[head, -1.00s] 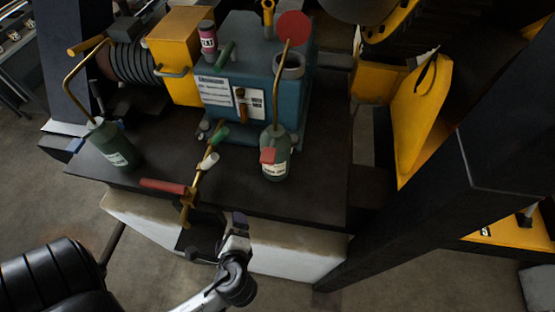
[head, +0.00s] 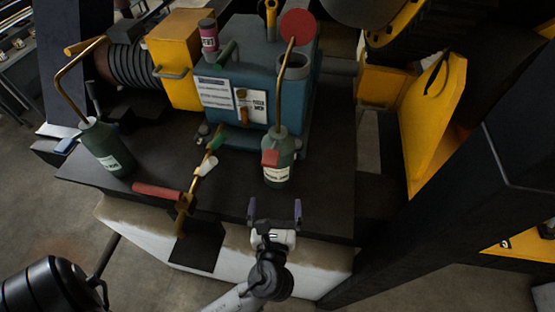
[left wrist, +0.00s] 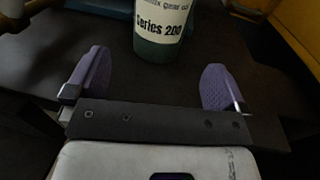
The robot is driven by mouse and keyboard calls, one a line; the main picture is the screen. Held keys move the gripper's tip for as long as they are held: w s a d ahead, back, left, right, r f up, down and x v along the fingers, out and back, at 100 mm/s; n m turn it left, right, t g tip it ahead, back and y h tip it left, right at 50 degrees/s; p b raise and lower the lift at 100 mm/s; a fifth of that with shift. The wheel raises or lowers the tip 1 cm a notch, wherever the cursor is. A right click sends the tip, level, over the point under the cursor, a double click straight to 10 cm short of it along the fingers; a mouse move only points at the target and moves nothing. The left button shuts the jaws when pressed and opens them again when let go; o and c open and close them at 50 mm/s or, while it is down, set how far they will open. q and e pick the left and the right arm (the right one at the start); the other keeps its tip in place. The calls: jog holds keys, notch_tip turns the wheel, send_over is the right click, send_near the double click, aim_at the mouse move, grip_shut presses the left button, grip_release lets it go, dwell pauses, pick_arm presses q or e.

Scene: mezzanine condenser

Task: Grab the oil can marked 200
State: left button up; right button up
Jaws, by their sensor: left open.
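A green oil can (head: 277,162) with a long brass spout and a red tag stands upright on the dark bench top (head: 225,193), in front of the blue machine. In the left wrist view its white label on the can (left wrist: 161,40) reads "Series 200". A second green oil can (head: 106,148) with a bent brass spout stands at the left of the bench; its label is too small to read. My left gripper (head: 274,212) is open and empty, just in front of the Series 200 can. In the left wrist view the can stands beyond and between the purple fingertips (left wrist: 156,82).
A red-handled valve lever (head: 158,192) with brass piping sits left of the gripper. The blue machine (head: 243,100) stands behind the can, with a pink-labelled can (head: 208,37) on top. A dark post (head: 470,180) rises at the right.

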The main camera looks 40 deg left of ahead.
aim_at(278, 178)
pick_arm(q)
jog(key=p+x, duration=0.1)
jog(key=x, duration=0.5)
jog(key=shift+w+a, duration=0.2)
jog(key=p+x, duration=0.1)
jog(key=x, duration=0.3)
jog(key=shift+w+r, duration=0.15)
jog(key=shift+r, duration=0.05)
jog(key=shift+w+a+f, duration=0.1)
jog(key=shift+w+a, duration=0.25)
jog(key=shift+w, duration=0.05)
jog(key=c, duration=1.3)
jog(key=shift+c, duration=1.2)
jog(key=shift+r, duration=0.25)
